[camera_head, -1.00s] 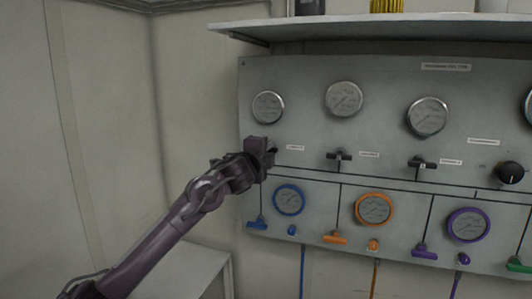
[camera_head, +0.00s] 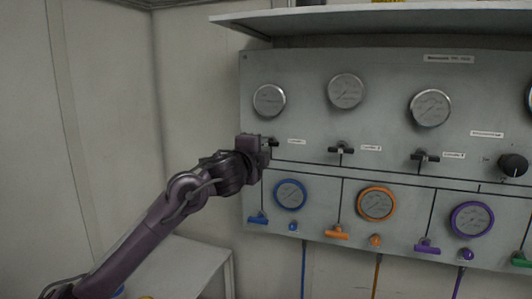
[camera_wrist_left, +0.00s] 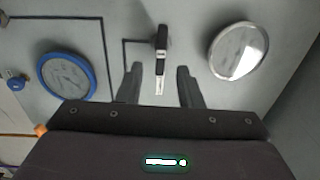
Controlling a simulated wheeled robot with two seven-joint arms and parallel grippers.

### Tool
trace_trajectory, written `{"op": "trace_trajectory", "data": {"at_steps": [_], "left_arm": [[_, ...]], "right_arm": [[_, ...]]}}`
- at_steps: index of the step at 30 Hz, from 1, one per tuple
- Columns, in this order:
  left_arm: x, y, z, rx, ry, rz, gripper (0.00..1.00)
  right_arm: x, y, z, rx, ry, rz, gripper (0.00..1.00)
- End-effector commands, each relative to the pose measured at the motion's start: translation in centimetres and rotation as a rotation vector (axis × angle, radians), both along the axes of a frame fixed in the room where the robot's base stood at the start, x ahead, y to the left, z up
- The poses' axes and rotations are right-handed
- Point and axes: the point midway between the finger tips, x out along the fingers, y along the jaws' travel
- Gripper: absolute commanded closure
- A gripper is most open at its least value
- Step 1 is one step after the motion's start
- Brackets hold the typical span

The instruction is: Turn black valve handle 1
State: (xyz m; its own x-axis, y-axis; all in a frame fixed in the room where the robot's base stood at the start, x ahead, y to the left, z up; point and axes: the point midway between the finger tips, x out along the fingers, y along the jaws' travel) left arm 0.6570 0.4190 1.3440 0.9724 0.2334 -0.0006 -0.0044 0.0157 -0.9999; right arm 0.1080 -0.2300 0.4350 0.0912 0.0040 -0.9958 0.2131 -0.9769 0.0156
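Black valve handle 1 (camera_head: 274,143) is the leftmost black handle on the grey panel, below the first gauge. In the head view my left gripper (camera_head: 266,148) is at its left and hides part of it. In the left wrist view the handle (camera_wrist_left: 161,40) stands upright in the picture, just past the open fingers of my left gripper (camera_wrist_left: 160,72) and lined up with the gap between them. A white label shows between the fingers. I see no contact with the handle. My right gripper is in neither view.
Two more black handles (camera_head: 341,148) and (camera_head: 425,157) sit to the right, with a round black knob (camera_head: 513,165) beyond. A blue-rimmed gauge (camera_head: 291,194) is below the gripper. A shelf (camera_head: 380,20) juts out above the panel.

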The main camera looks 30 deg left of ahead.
Motion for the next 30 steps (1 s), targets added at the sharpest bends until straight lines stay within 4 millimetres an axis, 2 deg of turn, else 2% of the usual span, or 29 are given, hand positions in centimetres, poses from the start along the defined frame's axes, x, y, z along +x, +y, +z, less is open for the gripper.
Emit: {"op": "trace_trajectory", "data": {"at_steps": [3,7,24,26,27,29,30], "left_arm": [[-1.6,-0.4,-0.3,0.002,0.0,-0.001,0.67],[-2.5,-0.6,-0.1,0.002,0.001,0.0,0.67],[-2.6,-0.8,-0.2,-0.003,0.002,-0.002,0.67],[-2.5,-1.2,-1.0,-0.014,0.012,-0.006,0.67],[-2.3,-1.7,-2.1,-0.03,0.024,-0.008,0.67],[-2.2,-2.9,-4.4,-0.069,0.049,-0.015,0.67],[-2.2,-3.9,-6.6,-0.103,0.074,-0.018,0.67]], "right_arm": [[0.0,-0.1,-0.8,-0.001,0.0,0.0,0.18],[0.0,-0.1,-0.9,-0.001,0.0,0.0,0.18],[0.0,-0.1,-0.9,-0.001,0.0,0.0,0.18],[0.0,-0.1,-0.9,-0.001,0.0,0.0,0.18],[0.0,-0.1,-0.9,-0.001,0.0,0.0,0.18],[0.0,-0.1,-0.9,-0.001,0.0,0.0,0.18],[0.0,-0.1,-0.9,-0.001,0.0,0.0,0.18]]}}
